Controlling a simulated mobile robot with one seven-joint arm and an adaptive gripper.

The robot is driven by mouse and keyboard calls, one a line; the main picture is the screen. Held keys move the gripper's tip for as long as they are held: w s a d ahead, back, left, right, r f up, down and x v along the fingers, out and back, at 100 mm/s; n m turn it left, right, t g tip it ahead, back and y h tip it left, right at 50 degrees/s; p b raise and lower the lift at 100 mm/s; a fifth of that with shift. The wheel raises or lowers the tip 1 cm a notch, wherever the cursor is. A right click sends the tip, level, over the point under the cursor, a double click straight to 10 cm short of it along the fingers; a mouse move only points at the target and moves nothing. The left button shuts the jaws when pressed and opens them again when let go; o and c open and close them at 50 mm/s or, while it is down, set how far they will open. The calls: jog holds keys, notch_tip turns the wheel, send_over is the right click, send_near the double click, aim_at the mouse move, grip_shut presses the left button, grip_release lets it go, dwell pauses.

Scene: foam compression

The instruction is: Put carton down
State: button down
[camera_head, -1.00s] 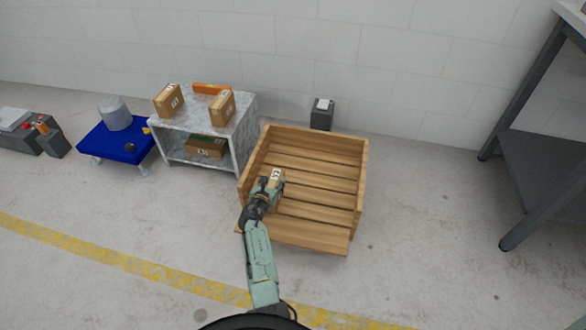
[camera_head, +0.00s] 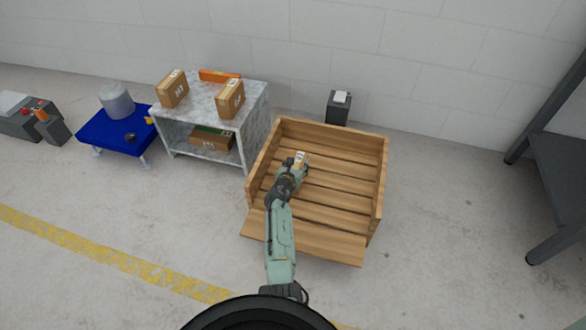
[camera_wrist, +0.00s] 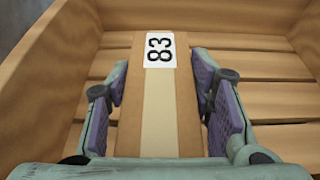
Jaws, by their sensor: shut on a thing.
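My gripper (camera_wrist: 163,105) is shut on a brown carton (camera_wrist: 130,120) with a pale tape strip and a white label reading 83. The carton lies between the two finger pads in the wrist view. In the head view the carton (camera_head: 300,157) shows only as a small piece past my gripper (camera_head: 294,166), which hides most of it. Both are over the left part of a slatted wooden crate (camera_head: 376,190). I cannot tell whether the carton touches the crate's floor slats.
A grey shelf table (camera_head: 255,110) left of the crate bears two cartons (camera_head: 173,90) (camera_head: 230,99) and an orange box (camera_head: 219,76). A blue cart (camera_head: 115,132) stands further left. A dark bin (camera_head: 338,108) is behind the crate. The crate's right side is empty.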

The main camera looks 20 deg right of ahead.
jog(key=shift+w+f, duration=0.1)
jog(key=shift+f, duration=0.25)
jog(key=c, duration=0.8)
grip_release()
jog(key=shift+o, duration=0.2)
jog(key=shift+r, duration=0.2)
